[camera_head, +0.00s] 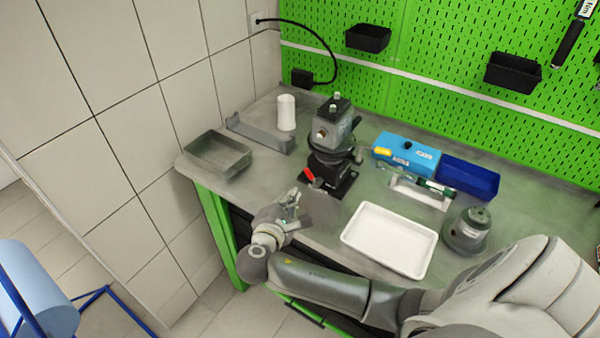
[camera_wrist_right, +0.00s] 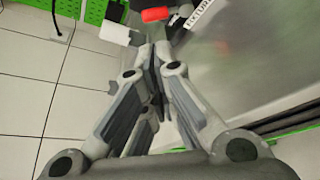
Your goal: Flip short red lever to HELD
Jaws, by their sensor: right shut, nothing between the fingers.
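The short red lever (camera_head: 309,174) sticks out at the lower left of the black fixture (camera_head: 338,184) that carries the grey pump (camera_head: 333,127) on the bench. In the right wrist view a red handle (camera_wrist_right: 155,14) shows at the top edge, beyond my fingertips, beside a white label reading FIXTURE (camera_wrist_right: 198,14). My right gripper (camera_head: 295,197) is shut and empty, in front of the lever and a little below it in the head view. Its closed fingers (camera_wrist_right: 153,55) point toward the red handle, with a gap between. My left gripper is not in view.
A white tray (camera_head: 348,237) lies right of my right gripper, with a grey pump part (camera_head: 466,231) beside it. A blue box (camera_head: 405,152) and dark blue bin (camera_head: 468,177) stand behind. A grey tray (camera_head: 217,137) sits at the left bench end. The green pegboard (camera_head: 440,60) closes the back.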

